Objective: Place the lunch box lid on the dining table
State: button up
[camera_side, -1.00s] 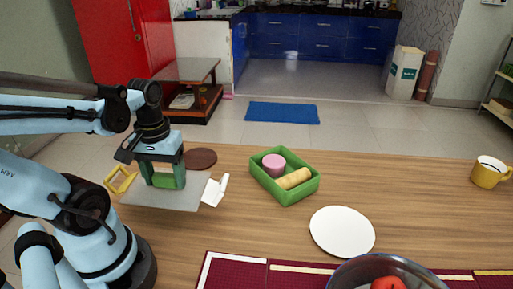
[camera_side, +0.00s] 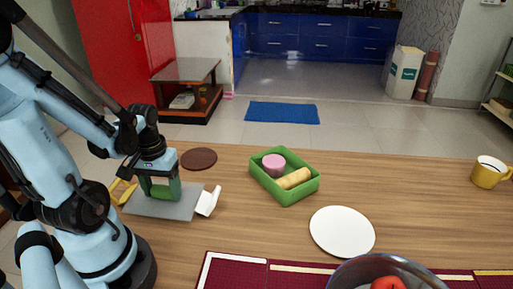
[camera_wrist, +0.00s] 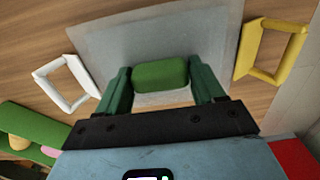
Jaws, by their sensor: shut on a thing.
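The lunch box lid (camera_side: 187,207) is a grey, see-through plate with a green block-like handle (camera_wrist: 160,74) in its middle. A white clip (camera_side: 208,201) is on one side and a yellow clip (camera_side: 121,191) on the other. My gripper (camera_side: 161,192) points down and is shut on the green handle, which sits between its fingers in the wrist view. The lid (camera_wrist: 100,45) lies nearly flat, at or just above the left part of the wooden dining table (camera_side: 245,225). I cannot tell whether it touches.
A brown round coaster (camera_side: 199,158) lies just behind the lid. A green lunch box (camera_side: 288,194) with a pink and a tan item stands to the right. A white plate (camera_side: 342,231), glass bowl (camera_side: 385,272) and yellow mug (camera_side: 489,174) are farther right. Wood between lid and plate is clear.

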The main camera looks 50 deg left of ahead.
aim_at(162, 187)
jog(key=shift+f, duration=0.35)
jog(key=o, duration=1)
jog(key=shift+o, duration=0.2)
jog(key=shift+r, duration=6.2)
jog(key=w+d+m+t, duration=0.7)
jog(key=w+d+m, duration=0.2)
jog(key=w+d, duration=0.3)
jog(key=shift+w+d, duration=0.35)
jog(key=shift+d, duration=0.4)
